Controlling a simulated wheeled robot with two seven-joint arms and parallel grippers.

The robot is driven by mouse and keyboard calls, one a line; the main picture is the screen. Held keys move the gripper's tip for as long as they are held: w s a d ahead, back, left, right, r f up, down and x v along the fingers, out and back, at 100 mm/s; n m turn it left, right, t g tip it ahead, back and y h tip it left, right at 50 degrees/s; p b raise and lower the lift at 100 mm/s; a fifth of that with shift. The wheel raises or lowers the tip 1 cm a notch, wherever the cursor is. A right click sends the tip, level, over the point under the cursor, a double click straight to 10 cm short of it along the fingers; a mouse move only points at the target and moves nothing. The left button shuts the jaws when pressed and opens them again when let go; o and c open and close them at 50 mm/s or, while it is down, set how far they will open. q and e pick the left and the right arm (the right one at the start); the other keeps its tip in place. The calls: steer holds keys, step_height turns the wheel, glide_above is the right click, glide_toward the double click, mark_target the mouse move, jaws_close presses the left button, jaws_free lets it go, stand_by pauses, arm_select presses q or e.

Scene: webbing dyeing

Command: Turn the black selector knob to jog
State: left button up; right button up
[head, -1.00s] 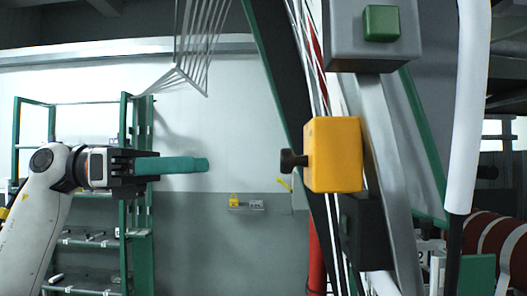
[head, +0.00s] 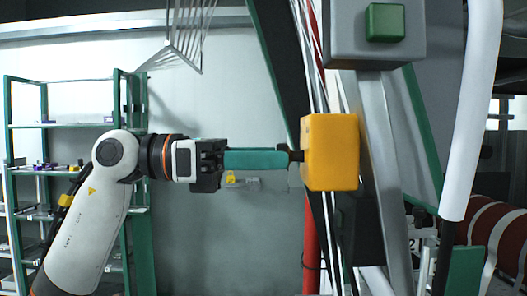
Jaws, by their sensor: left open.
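The black selector knob (head: 297,156) sticks out from the left side of a yellow box (head: 331,152). My left gripper (head: 286,159) comes in level from the left, with its teal fingers reaching the knob. The fingers are open and overlap the knob's outer end in the picture. I cannot tell whether they touch it. Part of the knob is hidden behind the fingertips, and its setting cannot be read from here. My right gripper is not in view.
The yellow box sits on a metal post (head: 381,160) below a grey box with a green button (head: 385,22). White strands run down just behind the knob. A green shelf rack (head: 136,200) stands at the left, and a white roll (head: 471,110) hangs at the right.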

arm_select(q)
steer(key=c, duration=1)
steer(key=shift+o, duration=0.2)
steer(key=shift+n, duration=0.3)
steer(key=n+p, duration=0.2)
steer(key=n, duration=1.5)
steer(key=shift+s+r, duration=0.1)
steer(key=shift+r, duration=0.05)
steer(key=shift+p, duration=0.3)
